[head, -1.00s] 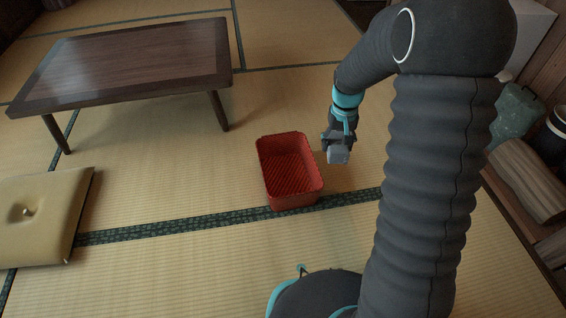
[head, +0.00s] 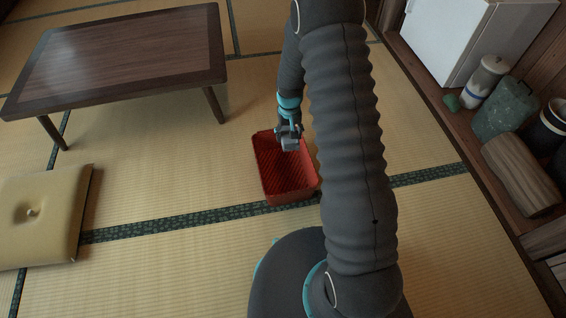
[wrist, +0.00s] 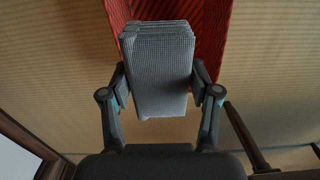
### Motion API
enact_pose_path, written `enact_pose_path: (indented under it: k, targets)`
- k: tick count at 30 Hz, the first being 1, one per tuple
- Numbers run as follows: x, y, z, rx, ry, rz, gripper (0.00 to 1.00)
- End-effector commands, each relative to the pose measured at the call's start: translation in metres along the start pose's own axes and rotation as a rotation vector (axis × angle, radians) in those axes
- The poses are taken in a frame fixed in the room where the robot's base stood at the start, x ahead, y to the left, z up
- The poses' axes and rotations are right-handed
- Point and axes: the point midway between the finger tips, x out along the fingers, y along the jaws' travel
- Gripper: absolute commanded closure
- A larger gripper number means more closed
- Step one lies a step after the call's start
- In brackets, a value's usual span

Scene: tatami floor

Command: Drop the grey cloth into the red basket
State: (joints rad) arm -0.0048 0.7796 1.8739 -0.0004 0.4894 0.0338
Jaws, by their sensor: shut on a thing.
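The grey cloth (wrist: 158,75) is a folded, textured bundle held between the two fingers of my gripper (wrist: 160,92) in the wrist view. In the head view the cloth (head: 290,144) shows small at the tip of my gripper (head: 289,134). The red basket (head: 264,178) stands on the tatami, open at the top, with ribbed walls. My gripper and the cloth appear over the basket's far part in the head view. In the wrist view the basket (wrist: 215,30) shows behind the cloth's upper end, partly hidden by it. The height of the cloth above the rim is hard to tell.
A low dark wooden table (head: 120,55) stands at the upper left. A tan cushion (head: 45,215) lies at the left. A shelf at the right holds a white box (head: 440,35), a green container (head: 503,108) and a log (head: 522,175). The tatami around the basket is clear.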

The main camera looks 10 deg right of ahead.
Motion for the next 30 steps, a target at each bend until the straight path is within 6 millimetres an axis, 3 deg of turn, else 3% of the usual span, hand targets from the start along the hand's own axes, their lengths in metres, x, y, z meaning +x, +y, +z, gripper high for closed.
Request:
enact_pose_path:
  k: [11, 24, 30]
  targets:
    - [0.023, 0.0, -0.001, 0.003, 0.0, 0.0, 0.66]
    - [0.067, 0.0, -0.001, 0.003, 0.0, 0.0, 0.66]
    - [0.071, 0.0, -0.001, 0.003, 0.001, 0.0, 0.66]
